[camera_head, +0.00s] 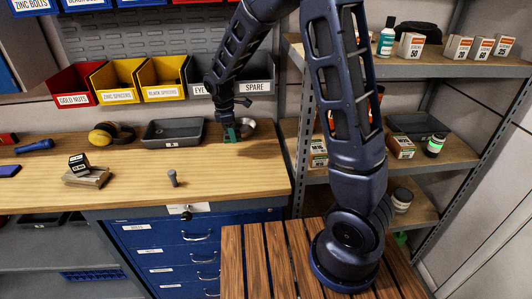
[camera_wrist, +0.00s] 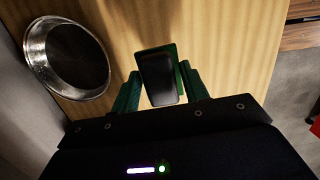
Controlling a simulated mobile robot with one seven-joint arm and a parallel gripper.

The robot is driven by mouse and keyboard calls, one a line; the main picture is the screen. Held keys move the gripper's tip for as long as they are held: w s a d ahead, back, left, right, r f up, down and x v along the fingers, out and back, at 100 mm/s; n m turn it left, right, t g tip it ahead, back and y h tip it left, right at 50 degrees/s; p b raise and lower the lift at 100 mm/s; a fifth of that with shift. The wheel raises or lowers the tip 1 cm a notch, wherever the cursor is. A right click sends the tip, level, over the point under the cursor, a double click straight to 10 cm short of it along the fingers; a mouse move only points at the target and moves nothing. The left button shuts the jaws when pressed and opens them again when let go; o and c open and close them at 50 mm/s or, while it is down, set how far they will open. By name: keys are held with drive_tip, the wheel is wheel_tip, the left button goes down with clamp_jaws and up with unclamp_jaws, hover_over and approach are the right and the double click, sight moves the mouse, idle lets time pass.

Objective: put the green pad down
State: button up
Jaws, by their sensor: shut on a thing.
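My gripper (camera_head: 230,132) is over the right end of the wooden bench top (camera_head: 225,172), pointing down. In the wrist view, my gripper (camera_wrist: 160,82) has its two dark green fingers on either side of the green pad (camera_wrist: 174,55), which shows a black face and a green edge. In the head view, the pad cannot be told clearly from the green fingers. It is close to the bench top; whether it touches the wood cannot be told. A round metal dish (camera_wrist: 36,50) lies to the left of the gripper in the wrist view.
In the head view, the dish (camera_head: 246,124) is just right of my gripper. A grey tray (camera_head: 173,141), ear defenders (camera_head: 104,134), a small box on a wood block (camera_head: 88,178) and a grey peg (camera_head: 173,178) are further left. Bins (camera_head: 214,97) hang behind. The front right bench top is bare.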

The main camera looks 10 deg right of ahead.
hover_over(267, 152)
drive_tip(key=shift+w+a+f, duration=0.1)
drive_tip(key=shift+a+f, duration=0.1)
drive_tip(key=shift+f, duration=0.3)
drive_tip(key=shift+a+f, duration=0.15)
drive_tip(key=shift+f, duration=0.3)
drive_tip(key=shift+d+f, duration=0.15)
drive_tip(key=shift+f, duration=2.35)
drive_tip(key=shift+f, duration=0.15)
drive_tip(key=o, duration=1)
drive_tip(key=shift+a+r, duration=0.3)
drive_tip(key=shift+r, duration=1.75)
drive_tip(key=shift+a+r, duration=0.3)
drive_tip(key=shift+r, duration=1.7)
drive_tip(key=shift+a+r, duration=0.3)
drive_tip(key=shift+r, duration=1.75)
